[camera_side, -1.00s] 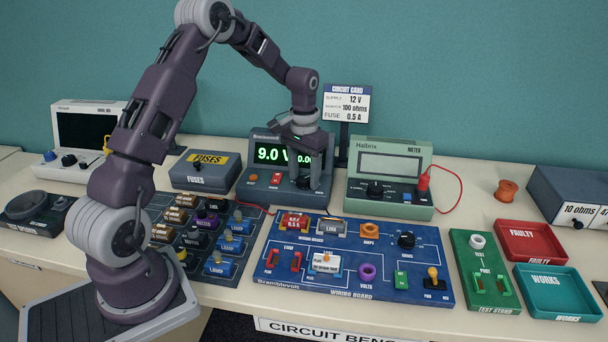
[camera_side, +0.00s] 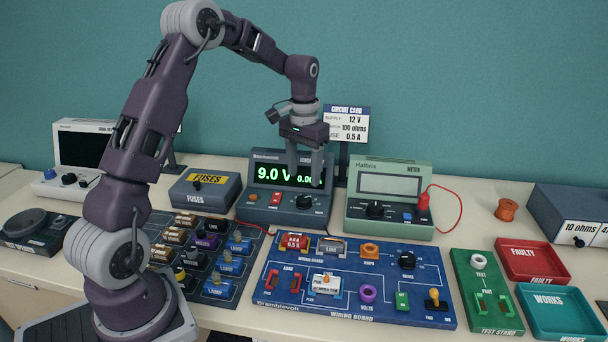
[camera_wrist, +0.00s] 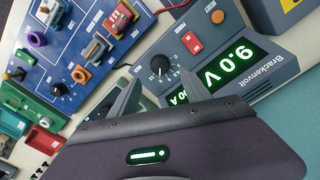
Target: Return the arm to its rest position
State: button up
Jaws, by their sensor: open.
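My gripper (camera_side: 304,168) is open and empty, pointing down in front of the power supply (camera_side: 262,208), whose green display reads 9.0 V. Its fingers hide part of the display's second number. In the wrist view my gripper's fingers (camera_wrist: 158,92) are spread, with the supply (camera_wrist: 262,85) and its black knob (camera_wrist: 160,66) just beyond them. Nothing is between the fingers. I cannot tell whether a fingertip touches the supply, but the fingertips look raised above the knob in the side view.
The blue wiring board (camera_side: 375,312) lies in front, with several parts fitted. The green meter (camera_side: 389,164) stands right of the supply, the circuit card (camera_side: 346,124) behind. A fuses box (camera_side: 205,191) is to the left. Red (camera_side: 531,261) and teal (camera_side: 560,312) trays lie at right.

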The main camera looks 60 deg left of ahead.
jog(key=s+d+r+m+t+y, duration=0.1)
jog(key=s+d+r+t, duration=0.1)
jog(key=s+d+r, duration=0.85)
jog(key=s+d+r+m+t, duration=0.1)
jog(key=s+d, duration=0.3)
jog(key=s, duration=0.4)
jog(key=s+d+m+t+h, duration=0.1)
jog(key=s+d, duration=0.3)
jog(key=s, duration=0.5)
jog(key=shift+d+r+t, duration=0.2)
jog(key=shift+r+t, duration=0.15)
jog(key=shift+t, duration=0.45)
